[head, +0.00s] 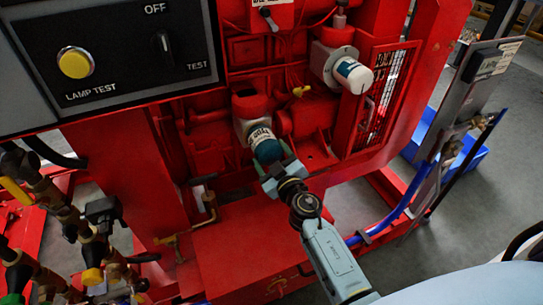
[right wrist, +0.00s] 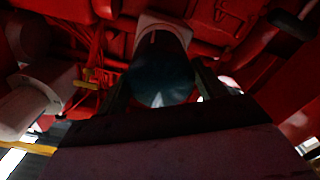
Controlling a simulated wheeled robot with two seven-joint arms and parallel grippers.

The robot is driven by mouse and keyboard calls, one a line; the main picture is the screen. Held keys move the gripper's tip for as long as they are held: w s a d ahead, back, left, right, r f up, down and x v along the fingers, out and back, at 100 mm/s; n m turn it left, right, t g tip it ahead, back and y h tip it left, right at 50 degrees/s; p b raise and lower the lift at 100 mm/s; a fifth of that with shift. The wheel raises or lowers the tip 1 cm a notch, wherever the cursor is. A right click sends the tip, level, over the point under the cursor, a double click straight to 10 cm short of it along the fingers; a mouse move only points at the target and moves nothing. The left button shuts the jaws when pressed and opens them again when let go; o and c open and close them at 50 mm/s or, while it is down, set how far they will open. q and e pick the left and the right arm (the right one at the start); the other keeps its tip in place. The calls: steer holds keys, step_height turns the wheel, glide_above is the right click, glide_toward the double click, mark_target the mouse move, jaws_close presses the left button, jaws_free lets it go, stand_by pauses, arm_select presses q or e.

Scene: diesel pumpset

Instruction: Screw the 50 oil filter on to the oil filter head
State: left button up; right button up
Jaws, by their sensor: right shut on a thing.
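The oil filter (head: 265,146), a cylinder with a white label and a dark teal end, points down and towards me below the oil filter head (head: 249,104) on the red engine. Its upper end meets the head's pale collar; I cannot tell how tightly it is seated. My right gripper (head: 277,168) is shut on the filter's lower end. In the right wrist view the dark teal filter (right wrist: 160,72) stands between the two fingers of the right gripper (right wrist: 161,92). My left gripper is not in view.
A second white and teal filter (head: 354,75) sits on the engine at upper right. A control panel (head: 110,50) with a yellow lamp button is at upper left. Valves and pipes (head: 85,235) crowd the lower left. A blue hose (head: 405,205) runs at the right.

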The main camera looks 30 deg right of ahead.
steer(key=shift+w+r, duration=0.1)
steer(key=shift+w, duration=0.1)
stand_by(0.3)
steer(key=m+p, duration=0.1)
steer(key=m, duration=0.2)
steer(key=shift+m, duration=0.3)
steer(key=m+p, duration=0.2)
steer(key=m, duration=0.2)
steer(key=shift+r+m, duration=0.1)
steer(key=shift+m, duration=0.7)
steer(key=shift+a, duration=0.1)
